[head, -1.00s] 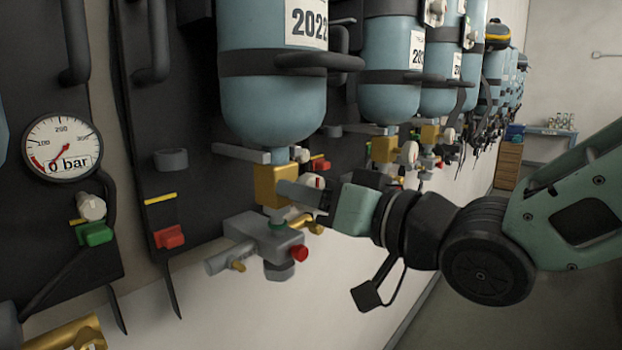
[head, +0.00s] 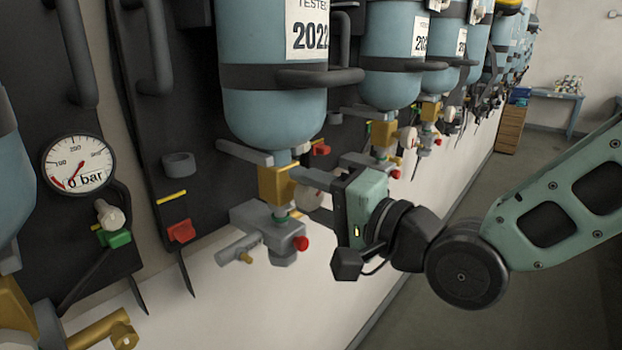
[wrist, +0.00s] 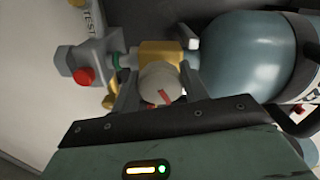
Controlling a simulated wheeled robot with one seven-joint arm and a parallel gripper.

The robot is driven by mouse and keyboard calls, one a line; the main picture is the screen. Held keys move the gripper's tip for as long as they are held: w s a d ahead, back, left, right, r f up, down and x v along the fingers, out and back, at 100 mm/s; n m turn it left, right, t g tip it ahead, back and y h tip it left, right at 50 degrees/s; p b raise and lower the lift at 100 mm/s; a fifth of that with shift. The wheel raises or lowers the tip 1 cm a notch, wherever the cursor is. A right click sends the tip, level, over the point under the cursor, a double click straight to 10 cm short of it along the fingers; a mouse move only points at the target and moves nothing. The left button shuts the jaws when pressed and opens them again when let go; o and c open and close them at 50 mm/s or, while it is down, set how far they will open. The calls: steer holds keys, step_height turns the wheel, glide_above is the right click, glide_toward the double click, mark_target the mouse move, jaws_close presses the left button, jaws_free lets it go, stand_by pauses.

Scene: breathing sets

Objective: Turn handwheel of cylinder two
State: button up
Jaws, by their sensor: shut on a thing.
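The light blue cylinder (head: 272,115) hangs in its rack, with a gold valve block (head: 277,184) below it. A round pale handwheel with a red mark (wrist: 162,83) sits on this gold block in the wrist view. My gripper (head: 305,190) reaches in from the right at the valve. In the wrist view my gripper (wrist: 158,88) has one finger on each side of the handwheel and is shut on it. In the head view the handwheel is partly hidden by my gripper. I cannot tell the cylinder's number from the pictures.
A grey valve fitting with a red knob (head: 301,243) lies just below. A gauge (head: 78,175) reading near 0 bar hangs at left. More blue cylinders (head: 390,75) line the wall behind. The floor (head: 430,290) at right looks clear.

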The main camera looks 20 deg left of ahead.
steer(key=m+p, duration=0.3)
steer(key=m, duration=0.3)
steer(key=shift+r+m, duration=0.15)
steer(key=shift+m, duration=0.15)
steer(key=m+p, duration=0.1)
steer(key=m, duration=0.5)
steer(key=shift+w, duration=0.1)
steer(key=m, duration=0.5)
steer(key=shift+m, duration=0.3)
steer(key=m, duration=0.5)
steer(key=shift+m, duration=0.3)
steer(key=o, duration=1)
steer(key=shift+d, duration=0.1)
